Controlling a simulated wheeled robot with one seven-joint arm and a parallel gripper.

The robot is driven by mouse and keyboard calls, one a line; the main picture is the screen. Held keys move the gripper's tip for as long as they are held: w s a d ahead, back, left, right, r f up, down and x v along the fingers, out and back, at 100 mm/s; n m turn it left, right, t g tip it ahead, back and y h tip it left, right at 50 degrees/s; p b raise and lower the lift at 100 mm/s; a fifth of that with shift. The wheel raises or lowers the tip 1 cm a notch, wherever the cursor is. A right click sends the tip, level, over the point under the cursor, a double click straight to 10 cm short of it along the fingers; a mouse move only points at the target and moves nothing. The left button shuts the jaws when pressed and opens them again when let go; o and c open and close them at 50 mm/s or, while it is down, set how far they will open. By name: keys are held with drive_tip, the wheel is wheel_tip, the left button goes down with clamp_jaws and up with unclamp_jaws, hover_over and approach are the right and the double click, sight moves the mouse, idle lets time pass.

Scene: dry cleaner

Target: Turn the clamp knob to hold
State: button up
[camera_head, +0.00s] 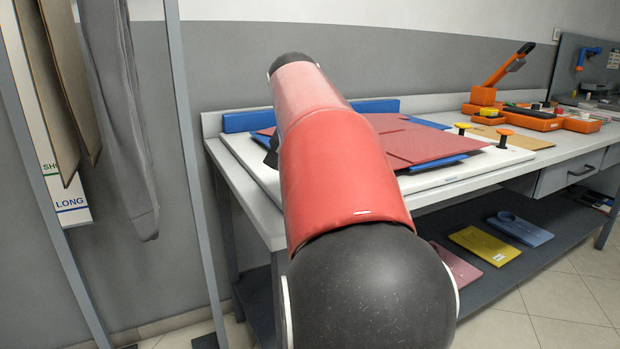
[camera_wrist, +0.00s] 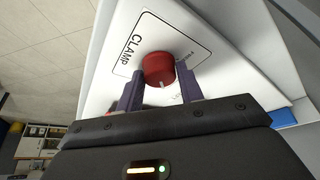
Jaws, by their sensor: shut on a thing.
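The clamp knob (camera_wrist: 158,68) is a round red knob with a pale pointer line, on a white label plate (camera_wrist: 132,68) printed "CLAMP" in the wrist view. Other words on the plate are partly covered or too small to read. My gripper (camera_wrist: 158,80) has its two dark fingers on either side of the knob and is shut on it. The pointer line is toward the gripper's palm side. In the head view my red arm hides the knob and my gripper.
A white board (camera_head: 455,175) with red and blue flat pieces (camera_head: 420,143) lies on the workbench. An orange tool (camera_head: 500,75) and orange trays (camera_head: 530,120) stand at the right. A lower shelf (camera_head: 500,276) holds coloured plates. Garments hang at the left on a rack (camera_head: 187,130).

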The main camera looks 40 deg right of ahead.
drive_tip(key=shift+m, duration=0.3)
drive_tip(key=o, duration=1)
drive_tip(key=v, duration=0.7)
drive_tip(key=shift+a+r, duration=0.2)
drive_tip(key=shift+r, duration=0.2)
